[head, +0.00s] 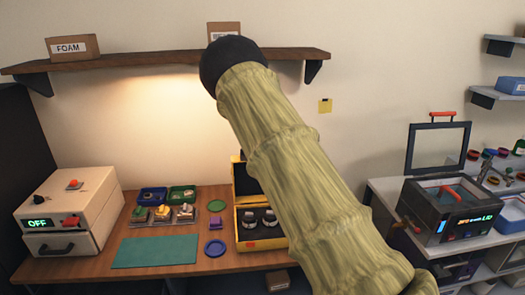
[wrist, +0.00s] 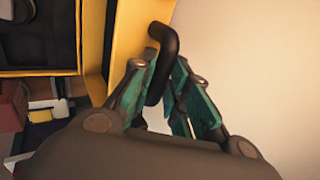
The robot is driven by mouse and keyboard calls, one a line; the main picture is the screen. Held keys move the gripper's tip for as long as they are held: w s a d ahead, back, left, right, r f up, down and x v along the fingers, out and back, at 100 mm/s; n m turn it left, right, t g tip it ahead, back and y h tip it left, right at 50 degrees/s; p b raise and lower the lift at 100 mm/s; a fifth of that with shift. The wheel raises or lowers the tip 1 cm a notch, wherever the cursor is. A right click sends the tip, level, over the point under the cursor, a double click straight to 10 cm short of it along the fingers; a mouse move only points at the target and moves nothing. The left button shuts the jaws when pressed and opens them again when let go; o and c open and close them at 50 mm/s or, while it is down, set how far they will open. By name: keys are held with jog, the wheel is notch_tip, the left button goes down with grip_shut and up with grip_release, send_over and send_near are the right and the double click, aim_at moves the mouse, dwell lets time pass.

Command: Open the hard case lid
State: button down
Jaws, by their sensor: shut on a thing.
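The yellow hard case (head: 239,240) stands on the wooden bench, with round parts in its dark interior. Its lid (head: 240,178) is raised at the back, roughly upright; my arm hides its right part. In the wrist view, the lid's yellow edge (wrist: 122,42) runs beside a dark curved handle (wrist: 172,42). My gripper (wrist: 160,78) has its teal-padded fingers closed on this handle. My arm hides the gripper in the head view.
A cream box reading OFF (head: 75,212), a green mat (head: 157,251) and small blue and green trays (head: 153,195) are left of the case. A shelf (head: 165,60) hangs above. A dark machine with an open lid (head: 445,205) stands right.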

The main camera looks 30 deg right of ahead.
jog(key=shift+w+d+r, duration=0.1)
jog(key=shift+w+r, duration=0.15)
dwell(0.4)
jog(key=c, duration=1.4)
grip_release()
jog(key=shift+f, duration=0.1)
jog(key=v, duration=1.2)
jog(key=shift+w, duration=0.1)
